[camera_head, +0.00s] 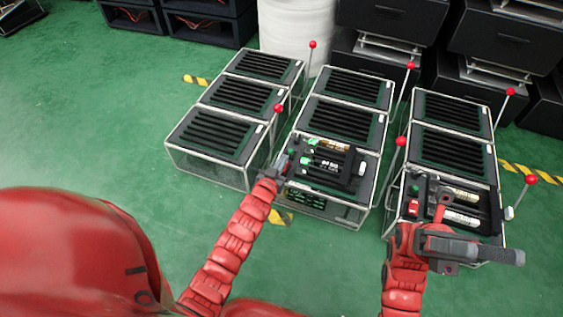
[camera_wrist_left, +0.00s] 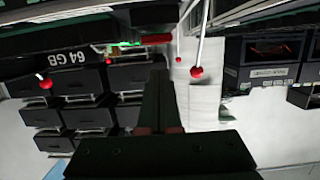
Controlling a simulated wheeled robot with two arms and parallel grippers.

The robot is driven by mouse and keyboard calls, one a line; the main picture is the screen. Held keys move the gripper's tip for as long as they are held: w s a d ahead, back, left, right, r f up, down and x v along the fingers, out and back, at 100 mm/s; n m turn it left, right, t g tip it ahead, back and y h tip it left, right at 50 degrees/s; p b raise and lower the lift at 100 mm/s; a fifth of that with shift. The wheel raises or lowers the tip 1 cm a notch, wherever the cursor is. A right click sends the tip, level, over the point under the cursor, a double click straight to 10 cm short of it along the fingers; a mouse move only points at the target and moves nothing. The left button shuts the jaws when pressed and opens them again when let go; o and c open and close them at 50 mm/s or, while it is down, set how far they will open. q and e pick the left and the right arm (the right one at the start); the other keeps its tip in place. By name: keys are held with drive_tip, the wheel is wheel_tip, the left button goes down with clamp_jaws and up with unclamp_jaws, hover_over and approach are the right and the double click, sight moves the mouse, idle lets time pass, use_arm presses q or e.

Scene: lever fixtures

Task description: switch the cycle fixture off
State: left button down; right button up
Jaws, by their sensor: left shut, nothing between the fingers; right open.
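Three rows of caged black fixtures stand on the floor, with red-ball levers beside them. I cannot read which one is labelled cycle. My left gripper (camera_head: 278,162) is shut and empty at the near left edge of the middle row's front fixture (camera_head: 325,165), close below a red-ball lever (camera_head: 278,108). Whether it touches is unclear. Its shut fingers (camera_wrist_left: 158,98) also show in the left wrist view, below a green and red strip (camera_wrist_left: 150,41); a red lever ball (camera_wrist_left: 197,72) hangs to the right. My right gripper (camera_head: 480,248) is open over the right row's front fixture (camera_head: 412,208), partly hiding it.
More red-ball levers rise at the right row (camera_head: 531,180) and behind the middle row (camera_head: 313,44). Black cabinets (camera_head: 395,20) and a white drum (camera_head: 297,25) stand at the back. Green floor (camera_head: 90,110) is clear at the left.

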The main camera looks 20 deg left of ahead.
use_arm(q)
wheel_tip(320, 180, down, 2)
drive_tip(key=shift+f+b, duration=0.15)
drive_tip(key=shift+b, duration=0.45)
use_arm(e)
drive_tip(key=s+d+r+n+t+h, duration=0.3)
drive_tip(key=s+n+t+h, duration=0.3)
drive_tip(key=h, duration=0.2)
drive_tip(key=shift+s+d+n+t+h, duration=0.15)
drive_tip(key=shift+d+n+t+h, duration=0.15)
drive_tip(key=shift+d+n+h, duration=0.15)
drive_tip(key=shift+y, duration=0.25)
